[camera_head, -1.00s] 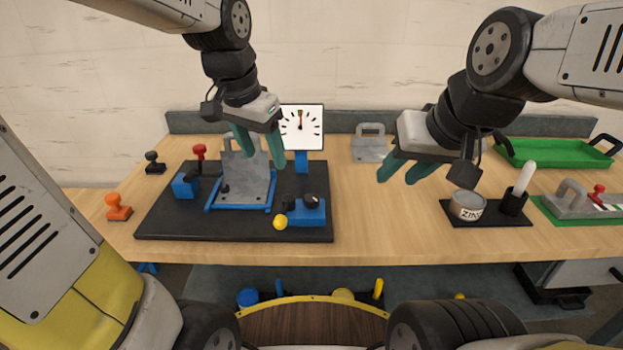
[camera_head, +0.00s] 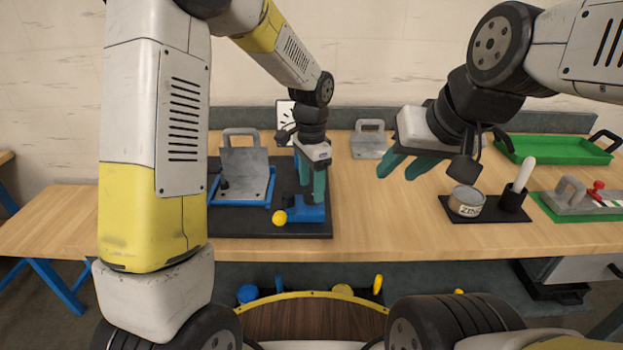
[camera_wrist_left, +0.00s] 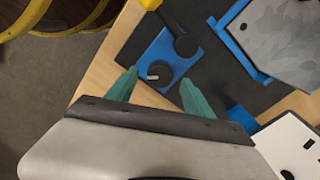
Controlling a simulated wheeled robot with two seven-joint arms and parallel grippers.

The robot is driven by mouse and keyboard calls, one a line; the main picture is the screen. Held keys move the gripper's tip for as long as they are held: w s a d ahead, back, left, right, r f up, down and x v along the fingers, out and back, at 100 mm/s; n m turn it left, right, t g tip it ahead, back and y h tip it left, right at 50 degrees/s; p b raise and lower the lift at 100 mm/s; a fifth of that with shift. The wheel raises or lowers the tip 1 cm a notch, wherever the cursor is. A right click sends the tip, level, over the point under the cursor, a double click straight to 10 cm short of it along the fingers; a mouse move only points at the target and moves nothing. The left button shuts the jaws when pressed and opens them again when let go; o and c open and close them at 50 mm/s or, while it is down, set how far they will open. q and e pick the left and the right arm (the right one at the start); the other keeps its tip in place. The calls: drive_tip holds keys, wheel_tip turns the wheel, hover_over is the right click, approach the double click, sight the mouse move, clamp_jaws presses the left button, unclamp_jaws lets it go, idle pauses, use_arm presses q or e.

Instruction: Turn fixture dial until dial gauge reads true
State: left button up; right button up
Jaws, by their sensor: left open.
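The fixture dial is a black knob with a white mark (camera_wrist_left: 155,75) on a blue block (camera_wrist_left: 172,60) in the left wrist view. My left gripper (camera_head: 312,188) is open over this block; its fingers (camera_wrist_left: 158,90) appear on either side of the knob in the left wrist view. I cannot tell whether they touch it. In the head view the fingers hide the knob. My right gripper (camera_head: 398,170) is open and empty above the table's middle.
A grey plate (camera_head: 245,170) in a blue frame stands on the black base, beside a yellow ball handle (camera_head: 279,218). A tin (camera_head: 466,202), a green tray (camera_head: 555,150) and a grey handled block (camera_head: 368,145) are to the right.

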use_arm(q)
drive_tip(key=shift+f, duration=1.2)
clamp_jaws()
drive_tip(key=shift+n, duration=0.3)
drive_tip(key=n, duration=0.3)
drive_tip(key=shift+n, duration=2.2)
